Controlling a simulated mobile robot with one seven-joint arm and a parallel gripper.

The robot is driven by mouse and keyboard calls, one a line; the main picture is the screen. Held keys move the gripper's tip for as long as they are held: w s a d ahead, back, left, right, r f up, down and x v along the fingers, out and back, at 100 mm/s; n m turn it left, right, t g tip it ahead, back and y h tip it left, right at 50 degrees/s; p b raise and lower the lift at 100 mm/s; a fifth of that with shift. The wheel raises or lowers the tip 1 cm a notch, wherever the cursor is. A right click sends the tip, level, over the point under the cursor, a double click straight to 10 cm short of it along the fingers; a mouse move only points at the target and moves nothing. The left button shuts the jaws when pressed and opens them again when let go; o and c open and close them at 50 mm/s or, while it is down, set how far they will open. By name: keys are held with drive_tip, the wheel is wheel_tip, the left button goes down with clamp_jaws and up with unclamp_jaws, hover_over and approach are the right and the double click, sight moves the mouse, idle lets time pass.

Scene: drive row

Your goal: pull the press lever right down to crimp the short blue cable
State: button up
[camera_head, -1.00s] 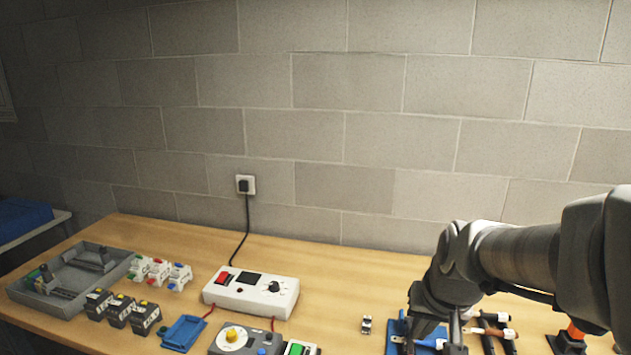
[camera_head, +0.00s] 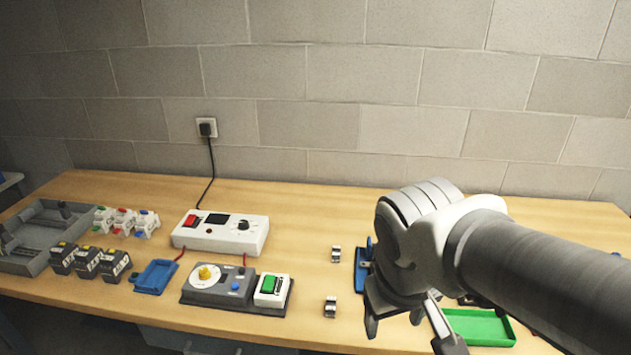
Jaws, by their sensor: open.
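My gripper (camera_head: 408,335) points down over the right part of the bench, its two fingers apart with nothing seen between them. A blue piece (camera_head: 361,268) on the bench shows just left of my gripper, mostly covered by it; I cannot tell whether it is part of the press. The press lever is not visible; my arm covers much of that area. I cannot make out the short blue cable either.
A green tray (camera_head: 478,326) lies right of my gripper. Two small metal pieces (camera_head: 336,254) (camera_head: 330,306) lie to its left. Further left are a white power box (camera_head: 218,232), a grey dial unit (camera_head: 225,287), a blue tray (camera_head: 156,277), and a grey bin (camera_head: 35,222).

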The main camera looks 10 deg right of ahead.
drive_tip(key=w+d+f+n+g+h+b, duration=0.3)
drive_tip(key=d+f+n+h, duration=0.25)
drive_tip(key=f+h, duration=0.5)
drive_tip(key=w+a+f+n+t+b, duration=0.3)
drive_tip(key=w+a+f+n+t, duration=0.3)
drive_tip(key=w+f+n+t, duration=0.65)
drive_tip(key=shift+n+t, duration=0.3)
drive_tip(key=shift+t, duration=0.15)
drive_tip(key=x, duration=1.1)
drive_tip(key=r+x, duration=0.1)
drive_tip(key=x, duration=0.4)
drive_tip(key=shift+d, duration=0.45)
clamp_jaws()
drive_tip(key=shift+s+f, duration=0.1)
